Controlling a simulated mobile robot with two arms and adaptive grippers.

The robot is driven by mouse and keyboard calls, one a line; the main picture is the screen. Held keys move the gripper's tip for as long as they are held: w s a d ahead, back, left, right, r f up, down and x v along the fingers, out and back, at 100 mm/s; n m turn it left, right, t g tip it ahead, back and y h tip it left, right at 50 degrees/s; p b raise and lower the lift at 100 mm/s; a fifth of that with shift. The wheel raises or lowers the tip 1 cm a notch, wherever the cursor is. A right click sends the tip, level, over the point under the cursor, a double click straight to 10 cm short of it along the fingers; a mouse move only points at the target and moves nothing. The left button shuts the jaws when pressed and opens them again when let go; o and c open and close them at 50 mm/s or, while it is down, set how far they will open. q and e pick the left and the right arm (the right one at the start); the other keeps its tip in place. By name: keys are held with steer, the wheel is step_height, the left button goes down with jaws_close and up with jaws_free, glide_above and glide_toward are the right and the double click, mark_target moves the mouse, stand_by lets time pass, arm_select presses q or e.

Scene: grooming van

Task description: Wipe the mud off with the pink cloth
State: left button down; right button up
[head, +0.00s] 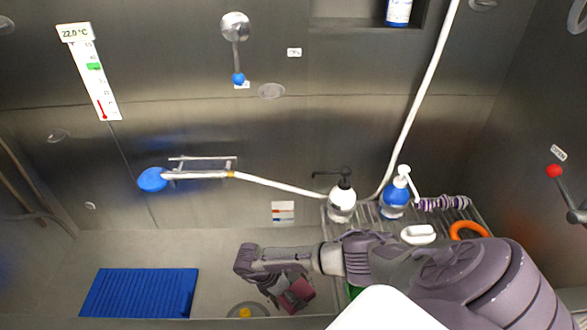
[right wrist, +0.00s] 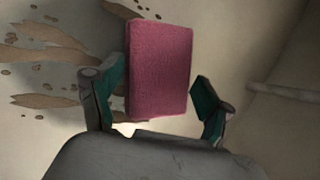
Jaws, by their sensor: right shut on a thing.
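The pink cloth (head: 299,295) is a folded block in my right gripper (head: 284,288), low over the tub near its front wall. The right wrist view shows the cloth (right wrist: 160,70) between the two green-padded fingers of that gripper (right wrist: 158,84); a gap shows beside the right finger. Brown mud (right wrist: 45,38) lies in streaks and small spots on the pale surface left of the cloth in that view. In the head view the arm and gripper hide part of the tub, and I cannot make out the mud there. My left gripper is not in view.
A blue ribbed mat (head: 138,292) lies at the left of the tub (head: 225,262). A drain (head: 247,311) is left of the gripper. A rack at the right holds a white pump bottle (head: 342,204), a blue bottle (head: 395,197) and an orange ring (head: 468,229). A hose (head: 285,187) runs behind.

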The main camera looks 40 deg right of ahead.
mark_target(292, 280)
steer(key=shift+w+d+b, duration=0.5)
steer(key=shift+w+d, duration=0.2)
steer(key=shift+w, duration=0.15)
steer(key=shift+w+d+f+b, duration=0.25)
steer(key=shift+w+d+b, duration=0.5)
steer(key=shift+w+b, duration=0.2)
steer(key=shift+w+d+r+b, duration=0.1)
steer(key=shift+w+d+b, duration=0.45)
